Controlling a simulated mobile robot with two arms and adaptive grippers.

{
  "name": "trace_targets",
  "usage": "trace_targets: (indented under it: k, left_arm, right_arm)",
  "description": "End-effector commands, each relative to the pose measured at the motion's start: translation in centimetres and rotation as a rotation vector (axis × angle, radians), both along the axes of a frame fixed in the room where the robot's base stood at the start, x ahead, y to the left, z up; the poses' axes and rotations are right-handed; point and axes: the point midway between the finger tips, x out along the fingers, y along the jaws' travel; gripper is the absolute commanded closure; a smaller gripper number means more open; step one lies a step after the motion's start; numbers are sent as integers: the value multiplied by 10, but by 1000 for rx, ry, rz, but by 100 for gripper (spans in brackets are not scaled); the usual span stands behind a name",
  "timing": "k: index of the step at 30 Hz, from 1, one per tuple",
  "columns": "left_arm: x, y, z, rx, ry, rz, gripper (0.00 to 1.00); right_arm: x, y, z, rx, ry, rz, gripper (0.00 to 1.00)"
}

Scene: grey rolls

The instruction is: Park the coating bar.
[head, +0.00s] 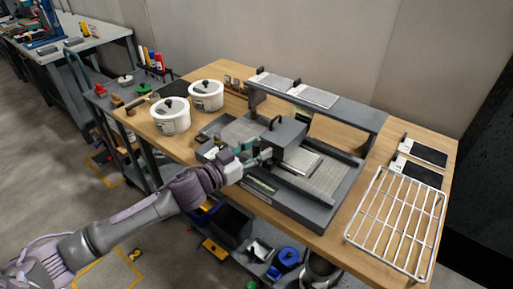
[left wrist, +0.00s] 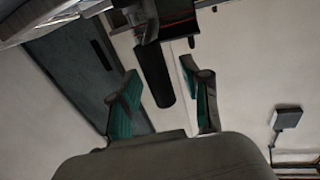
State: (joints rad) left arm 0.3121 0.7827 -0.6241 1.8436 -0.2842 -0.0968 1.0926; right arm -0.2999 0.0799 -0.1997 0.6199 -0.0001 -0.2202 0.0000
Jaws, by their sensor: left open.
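The coating machine (head: 318,222) stands on the wooden table. A grey block-shaped carriage (head: 291,140) with a black arched handle sits across its bed, above a light ribbed plate (head: 325,178). I cannot single out the coating bar with certainty. My left gripper (head: 264,157) is at the near left side of the carriage. In the left wrist view the left gripper (left wrist: 166,82) is open, with its green-padded fingers on either side of a black cylindrical handle (left wrist: 155,72). Gaps show between handle and fingers. My right gripper is not in view.
A grey raised shelf (head: 355,112) with flat plates runs behind the machine. Two white lidded pots (head: 170,121) stand at left, a white wire rack (head: 392,222) at right. Dark panels (head: 423,153) lie behind the rack. A cluttered lower shelf (head: 262,250) is below the tabletop.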

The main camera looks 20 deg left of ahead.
Motion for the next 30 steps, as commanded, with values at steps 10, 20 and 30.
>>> trace_targets:
  k: [10,20,30]
  left_arm:
    - [0,0,0,0,0,0,72]
    - [0,0,0,0,0,0,100]
    - [-5,-15,2,-5,2,-4,100]
  right_arm:
    - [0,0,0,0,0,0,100]
    - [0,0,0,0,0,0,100]
    - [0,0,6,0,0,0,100]
